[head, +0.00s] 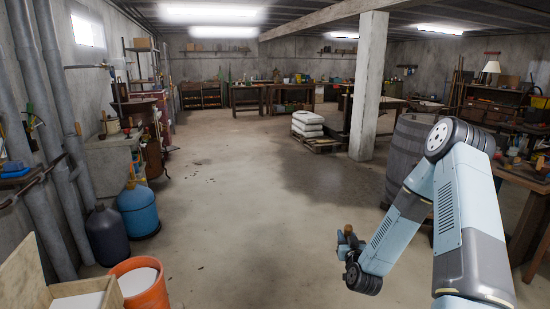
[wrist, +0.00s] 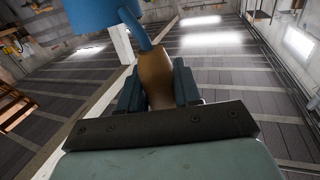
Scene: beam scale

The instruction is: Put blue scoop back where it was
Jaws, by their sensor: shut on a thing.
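The blue scoop (wrist: 90,17) shows at the top left of the wrist view. Its blue neck runs down to a brown handle (wrist: 155,75). My gripper (wrist: 156,84) is shut on this handle, with one dark finger on each side. The far part of the blue head is cut off by the frame edge. In the head view my gripper (head: 349,243) hangs over open floor at the lower right. A small brown bit of the handle (head: 347,229) shows above it, and the blue head cannot be made out there.
An orange bucket (head: 141,290), a blue gas bottle (head: 138,211) and a dark bottle (head: 107,237) stand at the left. A barrel (head: 403,160) and a cluttered workbench (head: 525,178) are at the right. A concrete post (head: 368,90) stands mid-right. The middle floor is clear.

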